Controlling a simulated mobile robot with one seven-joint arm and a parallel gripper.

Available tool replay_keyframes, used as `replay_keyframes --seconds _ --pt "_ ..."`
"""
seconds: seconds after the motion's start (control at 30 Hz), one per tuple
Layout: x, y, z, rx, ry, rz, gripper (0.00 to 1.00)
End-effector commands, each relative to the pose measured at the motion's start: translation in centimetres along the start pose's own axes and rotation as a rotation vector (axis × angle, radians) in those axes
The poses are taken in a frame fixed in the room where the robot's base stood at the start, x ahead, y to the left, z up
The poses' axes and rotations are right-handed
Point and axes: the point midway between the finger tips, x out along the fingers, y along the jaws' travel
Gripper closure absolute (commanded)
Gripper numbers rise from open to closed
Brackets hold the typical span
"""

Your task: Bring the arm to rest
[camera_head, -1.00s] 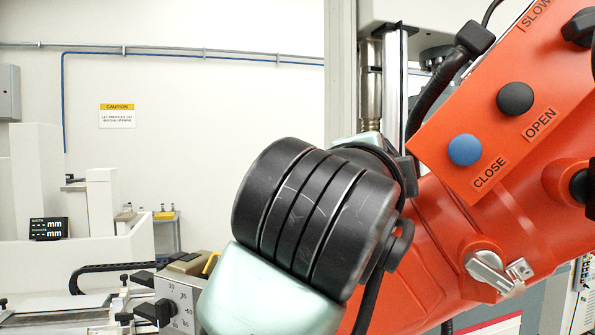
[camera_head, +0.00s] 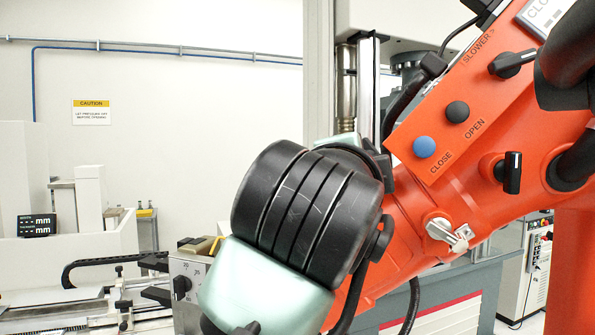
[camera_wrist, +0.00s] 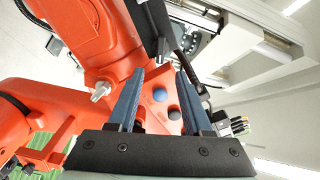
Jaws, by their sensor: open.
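My gripper (camera_wrist: 158,74) shows in the wrist view with its two blue fingers apart and nothing visible between them. The orange machine arm (camera_wrist: 105,50) lies beyond the fingers, and its blue and black buttons appear between them. I cannot tell how far the fingers are from it. In the head view my arm's black joint and pale green links fill the middle, in front of the orange machine (camera_head: 400,225). My gripper is not clearly visible there. The machine carries a blue CLOSE button (camera_head: 425,147) and a black OPEN button (camera_head: 457,112).
A lever (camera_head: 512,172) and a knob (camera_head: 512,63) stick out from the orange machine. A grey control box (camera_head: 187,285) stands at the lower left, beside a flat machine bed (camera_head: 60,310). A white cabinet (camera_head: 525,265) stands at right.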

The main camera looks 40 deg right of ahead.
Motion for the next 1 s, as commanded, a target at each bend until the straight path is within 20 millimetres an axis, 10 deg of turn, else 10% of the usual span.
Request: replay_keyframes --seconds 0.47,0.8,1.0 --pt "-3.3 -2.1 2.2 -0.223 0.004 -0.218 0.50" --pt "-21.5 -4.2 12.6 -0.762 0.014 -0.951 0.50" --pt "-28.1 -3.0 14.5 -0.825 0.030 -1.157 0.50"
